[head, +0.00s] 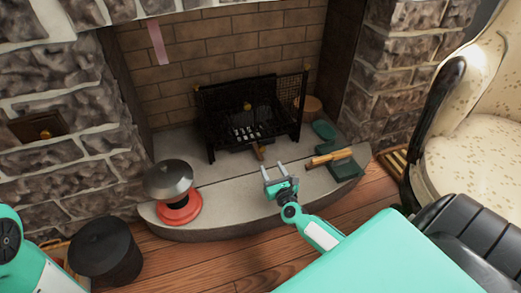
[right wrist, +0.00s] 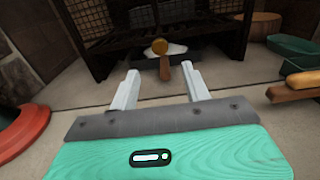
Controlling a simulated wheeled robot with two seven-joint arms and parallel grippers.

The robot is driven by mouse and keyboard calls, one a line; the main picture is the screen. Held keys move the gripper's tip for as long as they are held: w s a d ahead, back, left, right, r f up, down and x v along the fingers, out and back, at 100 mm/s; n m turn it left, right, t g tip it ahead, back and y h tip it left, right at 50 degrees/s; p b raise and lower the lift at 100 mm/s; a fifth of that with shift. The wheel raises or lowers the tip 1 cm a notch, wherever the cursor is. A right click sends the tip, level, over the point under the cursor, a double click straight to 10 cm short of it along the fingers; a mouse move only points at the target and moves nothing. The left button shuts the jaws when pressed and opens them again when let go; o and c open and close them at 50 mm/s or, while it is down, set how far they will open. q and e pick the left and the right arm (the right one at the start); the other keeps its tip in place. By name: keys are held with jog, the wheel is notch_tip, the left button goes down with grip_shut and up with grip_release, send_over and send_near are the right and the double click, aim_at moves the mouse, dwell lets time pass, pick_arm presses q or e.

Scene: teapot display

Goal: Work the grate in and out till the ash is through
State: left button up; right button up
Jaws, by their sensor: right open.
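The black iron grate basket (head: 225,105) stands in the fireplace, with pale ash (head: 245,132) low inside it. In the right wrist view, pale ash (right wrist: 178,50) lies low under the basket. A short wooden handle (head: 260,152) sticks out toward me at the bottom front; it also shows in the right wrist view (right wrist: 165,70). My right gripper (head: 273,165) is open and empty over the hearth, in front of the handle. In the right wrist view its fingertips (right wrist: 160,70) frame the handle; contact cannot be told. My left gripper is out of view.
A red-based stand with a grey dome (head: 168,180) sits on the hearth (head: 225,205) at left. A wooden-handled tool (head: 328,157) lies by a green pan (head: 346,170) at right. A black bucket (head: 105,250) and an armchair (head: 480,150) flank the floor. The hearth's middle is clear.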

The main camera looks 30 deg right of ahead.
aim_at(262, 150)
jog(key=b+x, duration=0.3)
jog(key=x, duration=0.9)
jog(key=shift+w+b, duration=0.1)
jog(key=shift+b, duration=0.25)
jog(key=shift+w+d, duration=0.1)
jog(key=shift+w, duration=0.3)
jog(key=shift+r, duration=0.1)
jog(key=shift+c, duration=1.3)
grip_shut()
